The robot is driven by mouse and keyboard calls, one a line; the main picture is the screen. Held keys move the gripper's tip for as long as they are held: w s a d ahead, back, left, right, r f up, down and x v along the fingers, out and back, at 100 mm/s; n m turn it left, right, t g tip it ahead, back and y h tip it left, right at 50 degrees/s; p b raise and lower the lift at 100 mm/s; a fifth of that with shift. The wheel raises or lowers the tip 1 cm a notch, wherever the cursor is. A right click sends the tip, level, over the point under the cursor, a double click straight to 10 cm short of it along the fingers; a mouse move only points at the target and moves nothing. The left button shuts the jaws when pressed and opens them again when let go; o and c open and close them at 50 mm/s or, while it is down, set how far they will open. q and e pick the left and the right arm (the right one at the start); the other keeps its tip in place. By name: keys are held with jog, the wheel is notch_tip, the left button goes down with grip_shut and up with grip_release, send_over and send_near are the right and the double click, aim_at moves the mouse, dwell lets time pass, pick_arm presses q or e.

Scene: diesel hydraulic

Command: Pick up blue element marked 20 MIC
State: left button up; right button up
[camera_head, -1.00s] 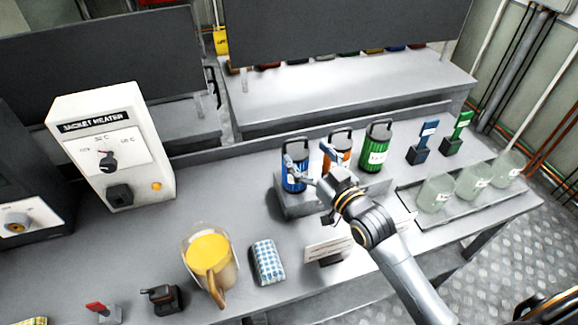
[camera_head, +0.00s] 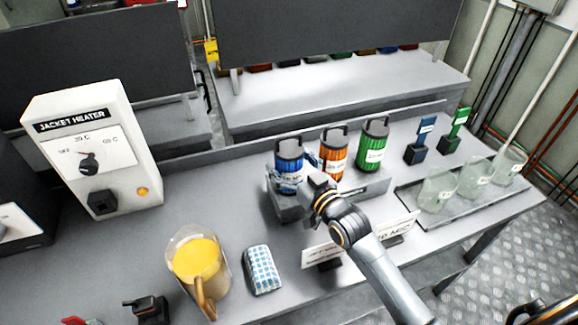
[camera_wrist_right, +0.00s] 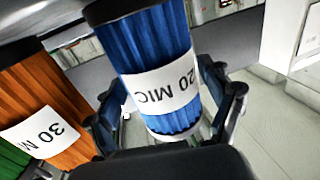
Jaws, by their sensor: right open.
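The blue element (camera_head: 290,153), a pleated cylinder with a dark top and loop handle, stands upright at the left end of a grey stand (camera_head: 362,190). In the right wrist view its white label (camera_wrist_right: 165,88) reads 20 MIC upside down. My right gripper (camera_head: 284,184) is open at the element's lower part. In the right wrist view its fingers (camera_wrist_right: 172,112) lie on either side of the blue element; I cannot tell whether they touch it. The gripper hides part of the element in the head view.
An orange element (camera_head: 333,150), marked 30 MIC, and a green element (camera_head: 372,145) stand close to the right. A yellow-filled jug (camera_head: 198,262), a checkered cloth (camera_head: 262,270) and sign plates (camera_head: 322,255) are in front. Glass beakers (camera_head: 438,192) stand in a tray at right.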

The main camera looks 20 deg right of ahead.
jog(key=x, duration=0.3)
jog(key=shift+w+a, duration=0.25)
jog(key=c, duration=1.3)
jog(key=shift+c, duration=0.7)
